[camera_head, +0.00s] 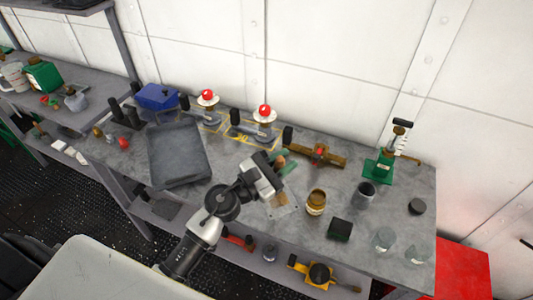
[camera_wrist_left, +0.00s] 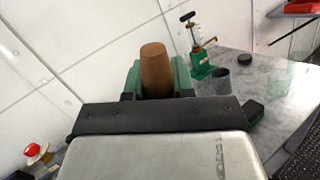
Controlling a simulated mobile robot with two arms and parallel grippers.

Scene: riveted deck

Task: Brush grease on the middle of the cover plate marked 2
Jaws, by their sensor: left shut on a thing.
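My left gripper (camera_head: 283,163) comes in over the workbench and is shut on a brown wooden handle (camera_wrist_left: 155,70), held between its green finger pads; it looks like the brush's handle. The bristle end is hidden in both views. A brown jar with a pale label (camera_head: 316,202), perhaps the grease, stands right of the plate. My right gripper is not in view.
A grey tray (camera_head: 180,152) lies left of the gripper. To the right stand a green pump (camera_head: 380,167), a dark cup (camera_head: 364,194), a dark green block (camera_head: 340,229) and clear glasses (camera_head: 383,239).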

